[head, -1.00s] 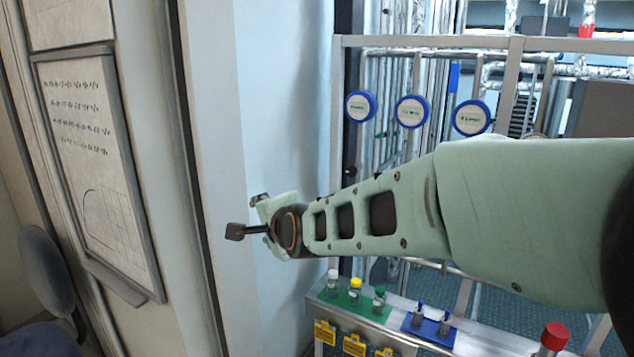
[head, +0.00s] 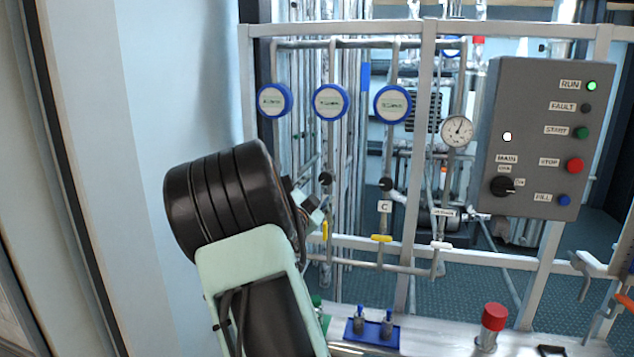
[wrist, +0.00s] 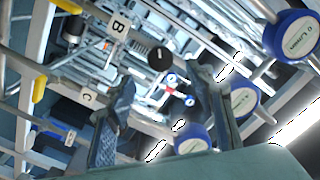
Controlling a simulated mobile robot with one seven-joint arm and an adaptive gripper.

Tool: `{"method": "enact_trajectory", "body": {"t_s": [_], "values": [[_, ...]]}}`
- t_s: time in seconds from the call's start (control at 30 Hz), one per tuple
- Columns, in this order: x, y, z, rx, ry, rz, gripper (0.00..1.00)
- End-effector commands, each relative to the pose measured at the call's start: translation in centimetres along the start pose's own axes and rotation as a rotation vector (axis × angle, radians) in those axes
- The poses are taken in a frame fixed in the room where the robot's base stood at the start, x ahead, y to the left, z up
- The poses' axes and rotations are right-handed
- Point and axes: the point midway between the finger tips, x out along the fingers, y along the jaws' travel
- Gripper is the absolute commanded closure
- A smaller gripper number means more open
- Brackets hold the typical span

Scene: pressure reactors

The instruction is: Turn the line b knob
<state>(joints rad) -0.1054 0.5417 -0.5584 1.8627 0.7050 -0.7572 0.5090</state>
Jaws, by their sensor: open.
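The line B knob (wrist: 161,58) is a small round black knob with a pale mark, beside the "B" label (wrist: 118,26) in the wrist view. It lies ahead of my gripper (wrist: 168,80), between the two fingertips in the picture. The fingers are spread apart with nothing held, and the knob looks apart from them. In the head view the line B knob (head: 325,178) shows just right of my wrist, under the middle gauge. My arm hides the label below it. My fingers are mostly hidden there behind my wrist.
Blue-rimmed gauges (head: 330,101) hang in a row above the knobs. The line C knob (head: 386,184) and its label (head: 385,206) are to the right. Yellow handles (head: 381,238) sit lower. A grey control box (head: 540,140) stands right.

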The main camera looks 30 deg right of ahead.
Motion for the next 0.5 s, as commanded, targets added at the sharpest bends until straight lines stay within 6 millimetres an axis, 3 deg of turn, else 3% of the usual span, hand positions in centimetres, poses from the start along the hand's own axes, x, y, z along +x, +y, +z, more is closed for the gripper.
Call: {"method": "enact_trajectory", "body": {"t_s": [0.5], "values": [[7.9, -0.1, -0.1, -0.001, -0.001, 0.000, 0.51]]}}
